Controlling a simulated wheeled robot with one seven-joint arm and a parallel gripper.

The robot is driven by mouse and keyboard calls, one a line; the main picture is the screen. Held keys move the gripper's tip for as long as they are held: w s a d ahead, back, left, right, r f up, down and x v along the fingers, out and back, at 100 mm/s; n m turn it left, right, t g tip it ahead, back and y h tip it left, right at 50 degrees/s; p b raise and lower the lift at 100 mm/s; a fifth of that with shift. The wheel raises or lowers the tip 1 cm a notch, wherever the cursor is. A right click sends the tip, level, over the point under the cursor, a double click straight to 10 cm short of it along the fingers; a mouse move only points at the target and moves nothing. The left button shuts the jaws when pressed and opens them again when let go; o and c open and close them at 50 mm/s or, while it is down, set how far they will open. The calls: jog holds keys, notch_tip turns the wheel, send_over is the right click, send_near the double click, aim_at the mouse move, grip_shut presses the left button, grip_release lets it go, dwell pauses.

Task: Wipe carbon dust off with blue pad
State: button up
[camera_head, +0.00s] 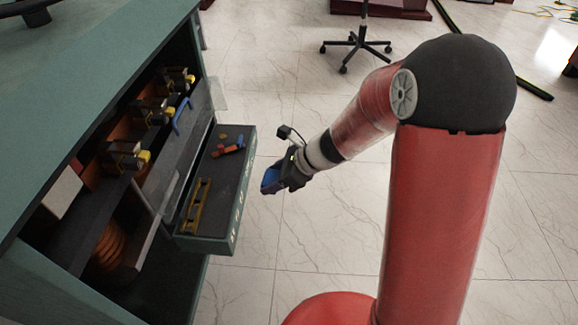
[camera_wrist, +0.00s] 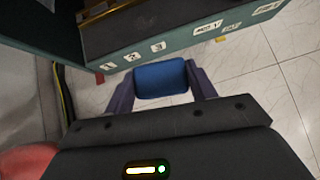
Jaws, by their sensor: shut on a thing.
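My gripper (camera_wrist: 161,82) is shut on the blue pad (camera_wrist: 160,80), which sits between its two fingers in the wrist view. In the head view the blue pad (camera_head: 270,180) shows at the end of my arm, just right of the open drawer. The pad is in the air beside the drawer's labelled front, apart from it. I cannot make out any carbon dust in either view.
The open drawer (camera_head: 238,187) holds a yellow level (camera_head: 196,206) and small orange and red items. The green cabinet (camera_head: 90,60) has shelves with several yellow-and-black tools. A wheeled chair base (camera_head: 355,42) stands at the back.

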jog(key=a, duration=0.3)
jog(key=a+f+b, duration=0.1)
jog(key=a, duration=0.3)
jog(key=a+f, duration=0.1)
jog(key=a, duration=0.2)
jog(key=shift+w+a, duration=0.2)
jog(key=shift+w, duration=0.2)
jog(key=shift+w+a+f+b, duration=0.1)
jog(key=shift+a+f+b, duration=0.25)
jog(key=shift+a, duration=0.25)
jog(key=shift+w+a+f+b, duration=0.1)
jog(key=shift+a+f+b, duration=0.2)
jog(key=shift+a, duration=0.25)
jog(key=shift+r, duration=0.1)
jog(key=shift+f+b, duration=0.45)
jog(key=shift+s, duration=0.15)
